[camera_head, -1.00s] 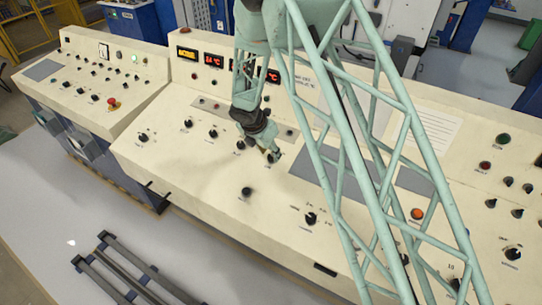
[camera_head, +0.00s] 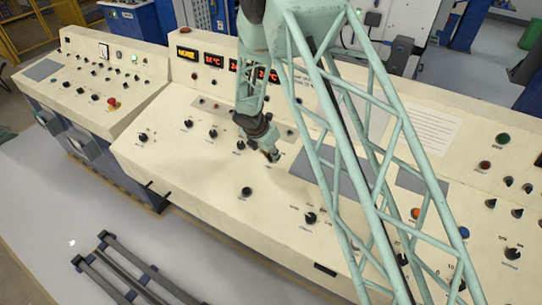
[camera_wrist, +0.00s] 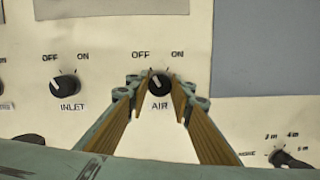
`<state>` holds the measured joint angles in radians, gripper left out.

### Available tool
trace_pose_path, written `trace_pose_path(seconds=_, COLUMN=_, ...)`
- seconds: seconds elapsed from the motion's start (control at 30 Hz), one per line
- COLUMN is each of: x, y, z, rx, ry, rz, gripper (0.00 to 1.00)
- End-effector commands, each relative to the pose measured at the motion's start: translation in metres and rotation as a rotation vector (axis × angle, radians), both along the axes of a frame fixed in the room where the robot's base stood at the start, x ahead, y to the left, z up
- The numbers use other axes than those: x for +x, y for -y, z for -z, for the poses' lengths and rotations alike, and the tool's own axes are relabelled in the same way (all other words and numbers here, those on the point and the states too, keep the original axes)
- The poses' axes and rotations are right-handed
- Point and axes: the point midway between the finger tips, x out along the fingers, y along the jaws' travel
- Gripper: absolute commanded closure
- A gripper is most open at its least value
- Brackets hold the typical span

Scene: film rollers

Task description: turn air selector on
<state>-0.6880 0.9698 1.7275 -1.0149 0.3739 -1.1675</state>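The air selector (camera_wrist: 160,82) is a black round knob above the label AIR, with OFF at its upper left and ON at its upper right. Its pale mark appears to point up-left, toward OFF. My gripper (camera_wrist: 159,87) is open, with one finger on each side of this knob. The gaps look narrow, and I cannot tell whether either fingertip touches it. In the head view my gripper (camera_head: 272,156) points down at the cream console (camera_head: 190,170) and hides the air selector.
The similar INLET knob (camera_wrist: 65,82) is close on the left. A multi-position knob (camera_wrist: 282,158) is at the lower right in the wrist view. A black knob (camera_head: 247,192) lies nearer the console front.

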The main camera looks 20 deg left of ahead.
Motion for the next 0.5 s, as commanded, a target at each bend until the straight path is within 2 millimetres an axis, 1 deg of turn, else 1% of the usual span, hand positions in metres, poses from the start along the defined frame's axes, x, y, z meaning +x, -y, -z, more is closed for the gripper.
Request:
trace_pose_path(seconds=0.03, x=0.0, y=0.0, z=-0.0001, rx=0.0, ry=0.0, rz=0.0, gripper=0.87)
trace_pose_path(seconds=0.07, x=0.0, y=0.0, z=-0.0001, rx=0.0, ry=0.0, rz=0.0, gripper=0.9)
trace_pose_path(seconds=0.33, x=0.0, y=-0.0001, z=0.0002, rx=0.003, ry=0.001, rz=0.013, gripper=0.9)
trace_pose_path(seconds=0.5, x=-0.0001, y=0.0001, z=0.0007, rx=0.012, ry=0.002, rz=0.056, gripper=0.9)
